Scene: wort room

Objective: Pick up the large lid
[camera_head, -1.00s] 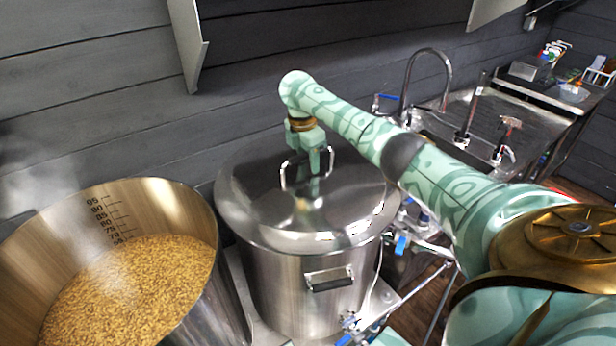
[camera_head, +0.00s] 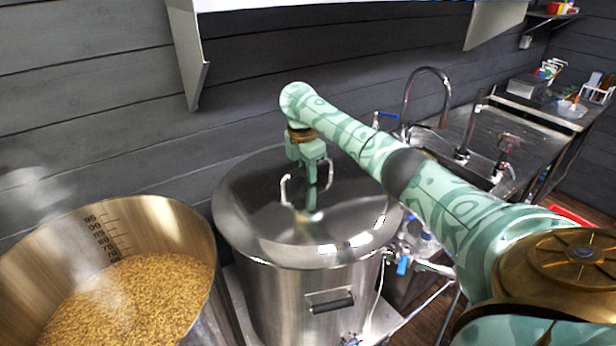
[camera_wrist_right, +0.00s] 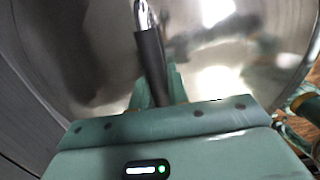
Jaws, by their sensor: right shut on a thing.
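The large lid (camera_head: 240,215) is a round, shiny steel disc with an upright loop handle (camera_head: 286,190). It is over the steel pot (camera_head: 275,300), roughly level. It may be slightly raised, but I cannot make out a clear gap at the rim. My right gripper (camera_head: 318,178) reaches down from above and is shut on the lid's handle. In the right wrist view the handle's dark grip (camera_wrist_right: 150,60) runs between the fingers (camera_wrist_right: 158,88), with the lid's reflective top (camera_wrist_right: 100,50) behind. My left gripper is not in view.
A tall steel vessel of grain (camera_head: 185,230) stands close on the left. A dark plank wall (camera_head: 120,110) with a projecting bracket (camera_head: 190,60) is behind. A sink (camera_head: 480,130) with a curved faucet (camera_head: 445,85) lies right. Valves and tubing (camera_head: 402,262) sit beside the pot.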

